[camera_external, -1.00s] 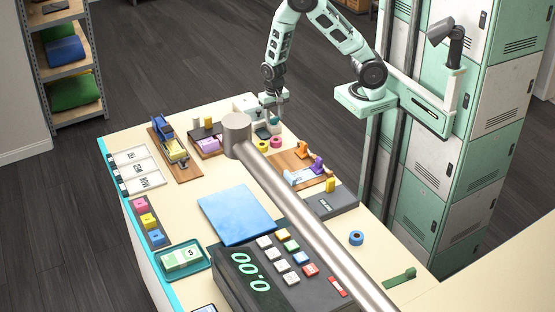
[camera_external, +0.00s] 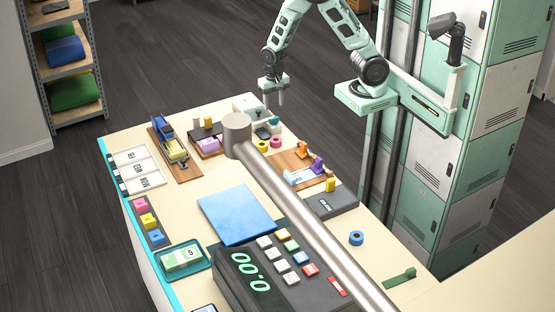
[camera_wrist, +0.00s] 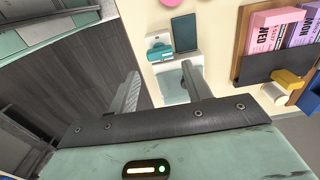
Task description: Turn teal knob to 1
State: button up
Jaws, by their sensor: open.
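A small teal part (camera_wrist: 158,51), which looks like the teal knob, sits on a white block on the table in the wrist view. A teal piece also shows in the external view (camera_external: 274,121), near the table's far edge. Its markings are too small to read, so I cannot tell its setting. My gripper (camera_external: 274,100) is above the table's far end, apart from the teal piece. In the wrist view my gripper (camera_wrist: 160,70) has its two fingers spread with nothing held between them.
A dark panel (camera_wrist: 184,33) is beside the white block. Pink and yellow rings stand near the teal piece. A thick metal rail (camera_external: 285,195) crosses over the table. A wooden board (camera_external: 285,178) with orange and purple parts lies nearby. Lockers (camera_external: 495,120) stand to the right.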

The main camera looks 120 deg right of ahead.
aim_at(274, 118)
notch_tip(274, 118, up, 11)
jog(key=p, duration=0.1)
dwell(0.7)
